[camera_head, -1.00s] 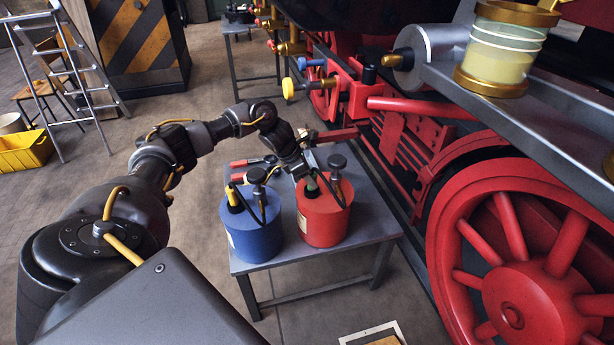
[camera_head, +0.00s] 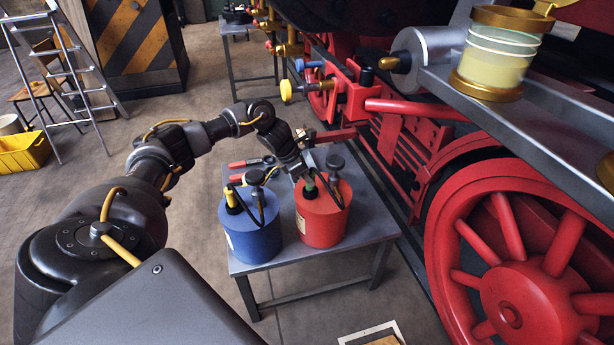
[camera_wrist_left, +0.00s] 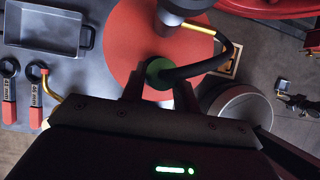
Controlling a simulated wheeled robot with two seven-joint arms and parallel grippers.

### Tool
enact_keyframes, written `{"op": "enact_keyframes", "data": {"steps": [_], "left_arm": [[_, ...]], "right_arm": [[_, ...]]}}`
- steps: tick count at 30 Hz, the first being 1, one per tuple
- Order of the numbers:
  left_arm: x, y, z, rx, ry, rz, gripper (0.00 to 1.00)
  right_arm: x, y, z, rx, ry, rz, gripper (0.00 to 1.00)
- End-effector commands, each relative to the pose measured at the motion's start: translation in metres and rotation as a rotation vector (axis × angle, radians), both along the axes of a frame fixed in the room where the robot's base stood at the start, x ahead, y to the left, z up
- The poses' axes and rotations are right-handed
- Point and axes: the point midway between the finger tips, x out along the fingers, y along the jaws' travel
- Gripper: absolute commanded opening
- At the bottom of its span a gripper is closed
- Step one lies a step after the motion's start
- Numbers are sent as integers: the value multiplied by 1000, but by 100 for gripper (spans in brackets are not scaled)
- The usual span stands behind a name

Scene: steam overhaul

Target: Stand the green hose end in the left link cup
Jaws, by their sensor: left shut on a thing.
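The green hose end (camera_head: 309,185) is at the top of the red can (camera_head: 321,222), with its dark hose (camera_head: 332,190) looping to the can's pump head. My left gripper (camera_head: 303,178) reaches down over the can and is shut on the green hose end. In the left wrist view, my left gripper's fingers (camera_wrist_left: 158,84) stand on either side of the green end (camera_wrist_left: 157,70), above the red can top (camera_wrist_left: 127,48). I cannot tell whether the end is clear of the can. I cannot make out which part of the locomotive is the left link cup. My right gripper is not in view.
A blue can (camera_head: 250,238) with a yellow hose end stands close left of the red can on the grey table (camera_head: 285,272). Red-handled tools (camera_head: 243,163) lie behind. Red locomotive rods and a large wheel (camera_head: 510,270) bound the right side.

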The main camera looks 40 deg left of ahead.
Motion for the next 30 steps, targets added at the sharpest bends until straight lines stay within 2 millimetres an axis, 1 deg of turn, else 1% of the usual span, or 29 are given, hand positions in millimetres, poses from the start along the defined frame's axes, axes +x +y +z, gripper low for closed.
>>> {"op": "enact_keyframes", "data": {"steps": [1,3,18,30], "left_arm": [[0,0,7,0,-2,0,3],[0,0,12,0,-2,0,3],[0,0,48,1,-2,0,3],[0,0,50,-1,-1,0,3]], "right_arm": [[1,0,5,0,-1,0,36],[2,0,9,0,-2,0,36],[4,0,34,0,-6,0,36],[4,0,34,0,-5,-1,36]]}}
